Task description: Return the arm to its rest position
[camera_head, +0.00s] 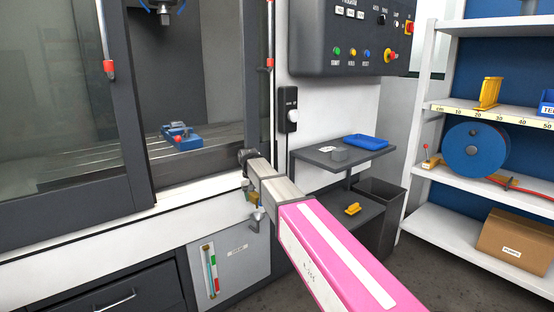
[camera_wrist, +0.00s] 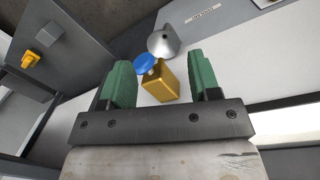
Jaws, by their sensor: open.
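My gripper (camera_wrist: 165,61) is open in the wrist view, with its two green fingers spread apart. A brass valve body (camera_wrist: 161,86) with a blue handle (camera_wrist: 146,63) shows between and beyond the fingers, with clear gaps on both sides. A silver cone (camera_wrist: 163,42) is just past it. In the head view my pink arm reaches toward the machine front, and the fingers cannot be made out. A small brass fitting (camera_head: 252,196) and a silver cone (camera_head: 257,214) show just below the arm's far end.
A machine with an open door holds a blue vise (camera_head: 183,140). A control panel (camera_head: 350,38) hangs at the back. A grey shelf stand (camera_head: 310,158) and a dark bin (camera_head: 378,205) stand right of the arm. White shelving (camera_head: 440,228) with a cardboard box (camera_head: 513,238) is farther right.

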